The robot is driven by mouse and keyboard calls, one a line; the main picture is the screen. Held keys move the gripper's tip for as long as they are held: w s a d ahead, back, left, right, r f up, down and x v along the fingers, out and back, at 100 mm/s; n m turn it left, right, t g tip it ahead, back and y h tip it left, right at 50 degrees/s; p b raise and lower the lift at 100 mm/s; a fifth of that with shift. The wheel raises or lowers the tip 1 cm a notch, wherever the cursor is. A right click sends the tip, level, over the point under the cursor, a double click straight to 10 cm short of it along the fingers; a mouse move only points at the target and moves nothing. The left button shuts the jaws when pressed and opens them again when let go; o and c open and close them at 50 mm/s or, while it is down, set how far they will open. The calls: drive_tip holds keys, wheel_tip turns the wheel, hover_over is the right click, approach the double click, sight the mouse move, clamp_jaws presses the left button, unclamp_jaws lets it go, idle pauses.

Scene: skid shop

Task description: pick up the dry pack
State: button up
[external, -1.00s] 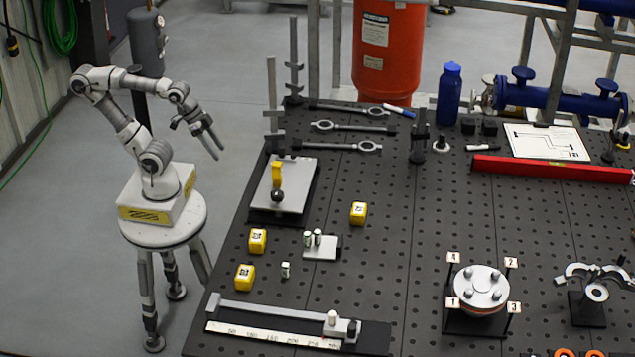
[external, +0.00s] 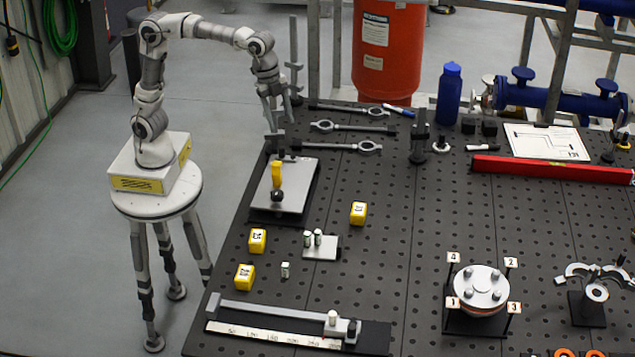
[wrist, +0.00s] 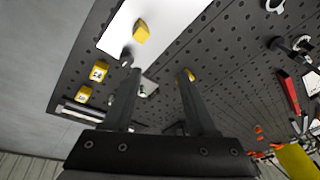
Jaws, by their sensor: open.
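No thing is plainly marked as the dry pack. Candidates are a small pale cylinder (external: 285,269) upright on the bench near its left edge, two similar cylinders (external: 313,238) on a small grey plate (external: 322,253), and three yellow labelled blocks: one at left (external: 257,241), one nearer the front (external: 244,277), one farther right (external: 358,213). My gripper (external: 279,117) is open and empty, pointing down over the bench's far left corner, well away from them. The wrist view shows its spread fingers (wrist: 156,76), two yellow blocks (wrist: 98,72) to their left, and another partly behind the right finger.
A grey plate with a yellow upright and dark ball (external: 277,186) lies between my gripper and the blocks. Wrenches (external: 352,128) and a stepped post (external: 293,60) are close to my gripper. A ruler fixture (external: 275,335) is at the front. The bench's middle is mostly clear.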

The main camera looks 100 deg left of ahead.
drive_tip(key=w+d+m+g+p, duration=0.1)
drive_tip(key=w+d+m+p, duration=0.55)
drive_tip(key=w+d, duration=0.3)
drive_tip(key=m+g+y+p, duration=0.1)
drive_tip(key=m+g+p, duration=0.1)
drive_tip(key=m+p, duration=0.4)
hover_over(307, 233)
wheel_tip(307, 233, down, 5)
drive_tip(key=shift+n, duration=0.35)
wheel_tip(307, 233, down, 18)
drive_tip(key=shift+r, duration=0.2)
clamp_jaws()
